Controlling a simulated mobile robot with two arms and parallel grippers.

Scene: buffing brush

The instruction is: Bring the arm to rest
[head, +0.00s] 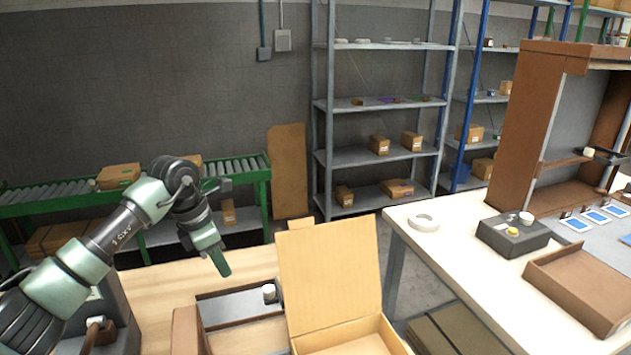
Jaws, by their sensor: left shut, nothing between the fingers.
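My left arm comes in from the left and bends down at the wrist. My left gripper (219,264) hangs over the wooden table (243,268), with its fingers together and nothing held. It is to the left of the open cardboard box (331,275), whose lid stands up, and above a grey tray area. My right gripper does not show. No buffing brush can be made out for certain.
A small white-topped object (268,292) stands beside the box. A white table (455,235) on the right holds a tape ring (424,223), a dark device (513,236) and a brown tray (580,284). A green roller conveyor (60,191) and grey shelves (380,104) stand behind.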

